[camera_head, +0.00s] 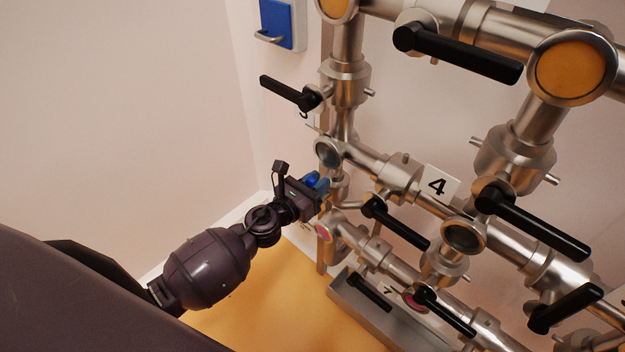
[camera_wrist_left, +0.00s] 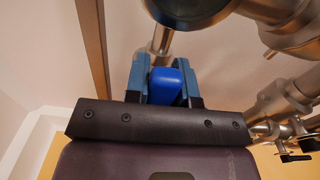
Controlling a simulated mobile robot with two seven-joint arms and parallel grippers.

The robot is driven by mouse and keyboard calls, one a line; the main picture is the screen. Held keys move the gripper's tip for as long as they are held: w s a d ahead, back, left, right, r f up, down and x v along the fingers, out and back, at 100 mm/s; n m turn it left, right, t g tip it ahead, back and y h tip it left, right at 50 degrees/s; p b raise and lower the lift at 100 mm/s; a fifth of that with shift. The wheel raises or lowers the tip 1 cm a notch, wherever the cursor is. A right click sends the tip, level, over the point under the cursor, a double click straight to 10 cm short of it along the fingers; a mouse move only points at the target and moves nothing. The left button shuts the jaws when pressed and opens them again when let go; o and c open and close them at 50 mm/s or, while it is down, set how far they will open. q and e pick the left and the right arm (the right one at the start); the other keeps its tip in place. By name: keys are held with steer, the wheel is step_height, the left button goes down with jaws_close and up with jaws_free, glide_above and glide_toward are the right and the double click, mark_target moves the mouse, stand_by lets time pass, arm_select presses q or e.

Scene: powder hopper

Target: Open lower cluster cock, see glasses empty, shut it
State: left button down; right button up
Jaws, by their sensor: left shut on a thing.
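My left gripper (camera_head: 320,184) reaches in from the left to the pipework, just below a round glass. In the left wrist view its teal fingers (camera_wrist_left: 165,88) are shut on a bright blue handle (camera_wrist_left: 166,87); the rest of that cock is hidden. Two round glasses look grey with no orange in them: one above the gripper (camera_head: 328,153) and one at the lower middle (camera_head: 463,236). Two upper glasses, at right (camera_head: 572,68) and top (camera_head: 337,8), show orange. Two lower glasses, left (camera_head: 325,232) and right (camera_head: 415,301), look pinkish. My right gripper is not in view.
Several black lever handles, such as one just right of my gripper (camera_head: 400,223) and one above it (camera_head: 287,92), stick out from the pipes. A plate marked 4 (camera_head: 437,186) is in the middle. A grey tray (camera_head: 347,306) lies below. Free room is at left.

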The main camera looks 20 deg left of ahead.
arm_select(q)
steer(key=shift+s+d+f+m, duration=0.15)
steer(key=shift+d+m, duration=0.3)
steer(key=shift+m, duration=0.55)
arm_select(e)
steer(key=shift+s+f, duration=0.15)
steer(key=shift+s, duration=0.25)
arm_select(q)
steer(key=shift+d, duration=0.15)
steer(key=shift+s, duration=0.1)
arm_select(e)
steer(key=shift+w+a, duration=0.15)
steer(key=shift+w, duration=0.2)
arm_select(q)
steer(key=c, duration=1.3)
jaws_free()
steer(key=o, duration=0.3)
steer(key=shift+d, duration=0.25)
steer(key=shift+o, duration=0.2)
steer(key=shift+a, duration=0.1)
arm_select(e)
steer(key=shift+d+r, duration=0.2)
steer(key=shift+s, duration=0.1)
